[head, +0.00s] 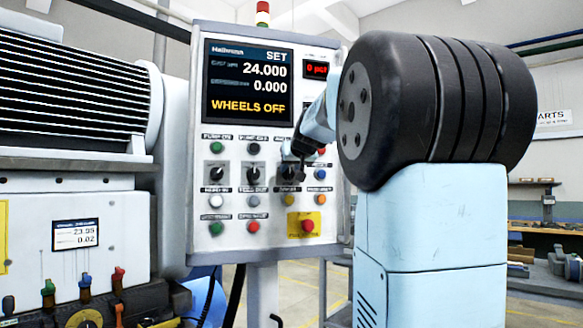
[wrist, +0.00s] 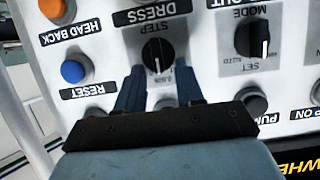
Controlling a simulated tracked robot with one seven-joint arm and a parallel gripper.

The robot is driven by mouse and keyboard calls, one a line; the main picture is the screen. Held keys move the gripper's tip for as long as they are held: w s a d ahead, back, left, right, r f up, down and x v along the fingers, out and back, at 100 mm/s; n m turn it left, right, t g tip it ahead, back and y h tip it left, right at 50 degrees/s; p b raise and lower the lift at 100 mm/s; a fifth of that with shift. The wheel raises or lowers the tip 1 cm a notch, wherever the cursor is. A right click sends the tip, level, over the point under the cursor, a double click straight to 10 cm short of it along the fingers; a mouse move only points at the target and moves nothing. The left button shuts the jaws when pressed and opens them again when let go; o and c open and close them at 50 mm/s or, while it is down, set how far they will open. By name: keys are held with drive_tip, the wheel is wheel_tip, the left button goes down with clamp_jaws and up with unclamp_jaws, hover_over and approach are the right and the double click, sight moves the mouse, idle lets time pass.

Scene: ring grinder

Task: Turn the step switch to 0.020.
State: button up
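The step switch (wrist: 157,54) is a black rotary knob under an upside-down STEP label in the wrist view. Its white pointer mark points down in that picture, toward a small number too blurred to read surely. My gripper (wrist: 160,72) is open, with its two dark fingertips apart at the near edge of the knob, one on each side. I cannot tell whether they touch it. In the head view my gripper (head: 298,158) is at the right-hand knob of the row on the control panel (head: 240,262), and it partly hides that knob.
The MODE knob (wrist: 252,38) is close to the right in the wrist view. A blue RESET button (wrist: 75,71) and an orange HEAD BACK button (wrist: 52,8) are at the left. The panel screen (head: 248,83) reads SET, 24.000, 0.000 and WHEELS OFF.

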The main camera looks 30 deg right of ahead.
drive_tip(key=shift+c, duration=0.4)
clamp_jaws()
idle(0.4)
drive_tip(key=shift+d+m+y, duration=0.15)
drive_tip(key=shift+m+y, duration=0.25)
drive_tip(key=shift+m, duration=0.2)
drive_tip(key=shift+s+d+f+m+t+y, duration=0.1)
drive_tip(key=shift+d+f+m+t+y, duration=0.2)
drive_tip(key=shift+m+y, duration=0.5)
drive_tip(key=shift+d+f+m+t+y, duration=0.1)
drive_tip(key=shift+d+m+t+y, duration=0.25)
drive_tip(key=shift+m, duration=0.7)
drive_tip(key=shift+s+d+f+m+t+y, duration=0.1)
drive_tip(key=shift+d+f+m+t+y, duration=0.2)
drive_tip(key=shift+m+y, duration=0.5)
drive_tip(key=shift+r+m, duration=0.1)
drive_tip(key=shift+m, duration=0.15)
drive_tip(key=shift+o, duration=0.4)
unclamp_jaws()
drive_tip(key=shift+a, duration=0.1)
